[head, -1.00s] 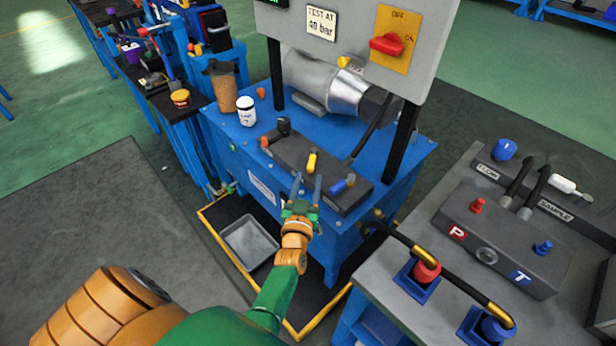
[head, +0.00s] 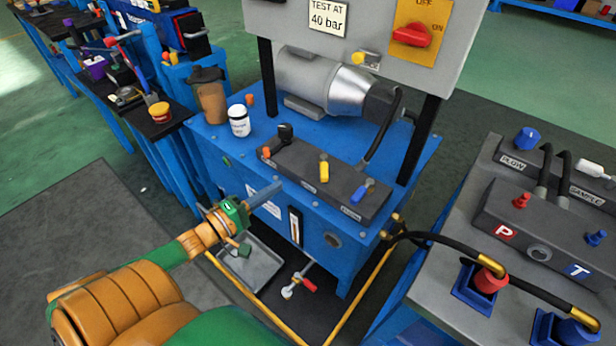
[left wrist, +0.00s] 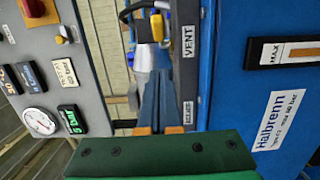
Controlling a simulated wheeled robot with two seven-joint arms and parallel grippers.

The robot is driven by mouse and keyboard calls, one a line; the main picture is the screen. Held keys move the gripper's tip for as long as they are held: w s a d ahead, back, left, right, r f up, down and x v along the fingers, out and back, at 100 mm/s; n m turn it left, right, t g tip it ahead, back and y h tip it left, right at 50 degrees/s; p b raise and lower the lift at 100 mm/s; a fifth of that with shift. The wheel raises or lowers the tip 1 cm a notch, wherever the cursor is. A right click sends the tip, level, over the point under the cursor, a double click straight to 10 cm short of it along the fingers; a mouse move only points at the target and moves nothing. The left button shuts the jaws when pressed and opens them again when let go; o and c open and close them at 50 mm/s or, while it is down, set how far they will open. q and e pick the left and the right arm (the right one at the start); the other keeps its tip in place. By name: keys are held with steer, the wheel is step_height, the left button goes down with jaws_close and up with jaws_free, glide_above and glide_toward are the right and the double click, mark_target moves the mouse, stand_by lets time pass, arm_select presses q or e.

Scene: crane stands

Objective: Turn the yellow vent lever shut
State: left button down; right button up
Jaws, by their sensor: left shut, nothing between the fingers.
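The yellow vent lever (head: 324,169) stands on the dark valve block (head: 338,190) at the front of the blue bench, between an orange lever and a blue lever. In the left wrist view, the yellow lever (left wrist: 157,27) shows beyond the fingertips beside a VENT label (left wrist: 188,41). My left gripper (head: 277,187) is shut and empty, in front of the bench and to the left of the lever, apart from it in the head view. Its closed fingers (left wrist: 159,78) point up the left wrist view. My right gripper is not in view.
An orange lever (head: 267,152) and a blue lever (head: 361,191) flank the yellow one. A white bottle (head: 239,121) and a brown cup (head: 210,102) stand on the bench top. A grey control panel (head: 370,35) overhangs it. A red-handled valve (head: 308,285) sticks out low in front.

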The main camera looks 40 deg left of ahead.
arm_select(q)
steer(key=b, duration=0.1)
glide_toward(324, 168)
steer(key=w+a, duration=0.1)
steer(key=w+a+f, duration=0.1)
steer(key=w+a, duration=0.1)
steer(key=shift+w+a+f, duration=0.1)
steer(key=shift+w+a, duration=0.1)
steer(key=w+d, duration=0.2)
steer(key=d, duration=0.1)
steer(key=shift+w+d, duration=0.2)
steer(key=shift+d, duration=0.05)
steer(key=shift+d+n+y+p, duration=0.25)
steer(key=shift+n+y+p, duration=0.15)
steer(key=shift+y+p, duration=0.3)
